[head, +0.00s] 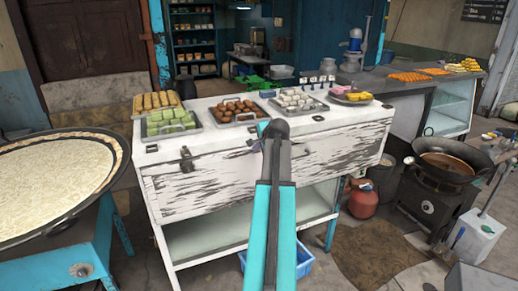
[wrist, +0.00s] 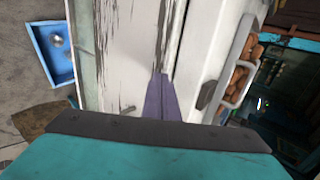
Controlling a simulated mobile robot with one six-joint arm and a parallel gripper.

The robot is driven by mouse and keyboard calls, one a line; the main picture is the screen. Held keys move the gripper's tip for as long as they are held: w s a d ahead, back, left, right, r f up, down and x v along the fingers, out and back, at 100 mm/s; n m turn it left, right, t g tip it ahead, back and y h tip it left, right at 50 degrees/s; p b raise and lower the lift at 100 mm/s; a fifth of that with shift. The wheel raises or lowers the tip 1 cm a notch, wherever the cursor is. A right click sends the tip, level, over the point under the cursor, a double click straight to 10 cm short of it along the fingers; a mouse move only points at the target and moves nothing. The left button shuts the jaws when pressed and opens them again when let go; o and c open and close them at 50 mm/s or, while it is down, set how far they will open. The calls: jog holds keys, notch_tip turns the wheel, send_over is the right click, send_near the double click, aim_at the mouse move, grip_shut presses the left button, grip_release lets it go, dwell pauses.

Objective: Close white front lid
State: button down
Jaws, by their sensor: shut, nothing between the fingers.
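The white front lid (head: 215,188) is the worn white wooden panel along the front of the food cart, with dark latches (head: 187,160) near its upper edge. It looks roughly upright; I cannot tell if it is fully closed. In the wrist view the chipped white panel (wrist: 125,55) runs up the middle, beside the cart's top edge. My gripper (wrist: 161,78) is shut and empty, its tips over or against the white wood; contact is unclear. In the head view my arm hides most of the gripper and part of the panel.
Trays of sweets, including brown ones (head: 237,110), stand on the cart top. A large round pan (head: 60,175) is at left. A wok (head: 448,160) and a red jug (head: 362,200) are at right. A blue crate (wrist: 52,50) lies on the floor.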

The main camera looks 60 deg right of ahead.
dwell(0.3)
jog(key=shift+w+d+r, duration=0.2)
jog(key=shift+w+d, duration=0.15)
jog(key=shift+w, duration=0.1)
jog(key=shift+w+d+r, duration=0.15)
jog(key=shift+w+d, duration=0.2)
jog(key=shift+w, duration=0.1)
jog(key=shift+w+r, duration=0.1)
jog(key=shift+a, duration=0.1)
jog(key=s+a+r+b, duration=0.1)
jog(key=s+a+r, duration=0.5)
jog(key=s, duration=0.4)
jog(key=shift+a+b, duration=0.35)
jog(key=shift+a, duration=0.05)
